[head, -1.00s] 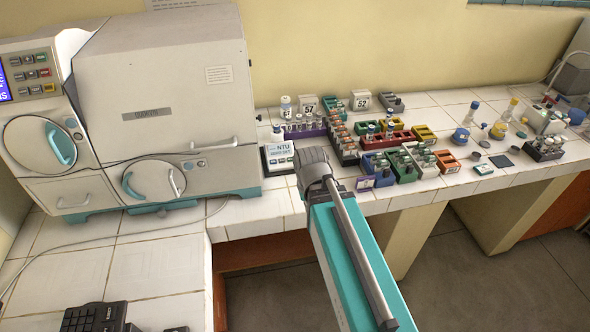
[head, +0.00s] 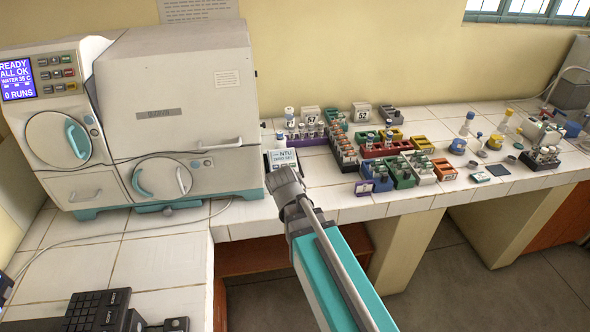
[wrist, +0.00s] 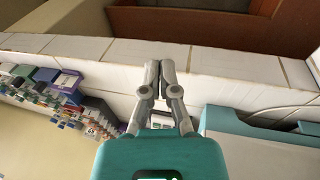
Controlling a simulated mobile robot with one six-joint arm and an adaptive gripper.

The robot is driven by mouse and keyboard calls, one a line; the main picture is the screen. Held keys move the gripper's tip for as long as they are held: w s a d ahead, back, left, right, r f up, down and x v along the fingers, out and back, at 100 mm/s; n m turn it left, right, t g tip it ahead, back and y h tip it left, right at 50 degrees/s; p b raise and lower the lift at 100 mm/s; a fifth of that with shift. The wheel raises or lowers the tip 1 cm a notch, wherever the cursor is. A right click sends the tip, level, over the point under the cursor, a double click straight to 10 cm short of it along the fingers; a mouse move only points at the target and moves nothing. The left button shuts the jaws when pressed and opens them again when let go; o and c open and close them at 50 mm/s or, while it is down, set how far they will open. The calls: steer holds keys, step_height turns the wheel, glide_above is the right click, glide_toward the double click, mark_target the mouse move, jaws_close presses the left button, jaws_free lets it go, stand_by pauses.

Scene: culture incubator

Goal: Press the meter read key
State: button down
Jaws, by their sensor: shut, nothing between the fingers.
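The meter (head: 283,157) is a small box on the tiled counter, just right of the big white machine, with a lit screen reading NTU. Its lower part and keys are hidden behind my arm in the head view. In the head view, my wrist is in front of the meter and the fingers cannot be made out.
The white machine (head: 180,85) stands close on the left, with handles sticking out. Coloured vial racks (head: 385,148) crowd the counter to the right. A cable (head: 120,235) lies along the left counter. A keyboard (head: 97,308) is at the front left.

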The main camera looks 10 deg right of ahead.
steer(key=w+a+n+t+h+b, duration=0.1)
steer(key=w+a+t+h+b, duration=0.4)
steer(key=a, duration=1.4)
steer(key=w+a+r+n+t+y+b, duration=0.1)
steer(key=a+t+b, duration=0.1)
steer(key=a, duration=0.8)
steer(key=w+a+r+n+t+y+b, duration=0.1)
steer(key=a+t, duration=0.4)
steer(key=a, duration=0.5)
steer(key=shift+r+y+b, duration=0.4)
steer(key=shift+y+b, duration=0.2)
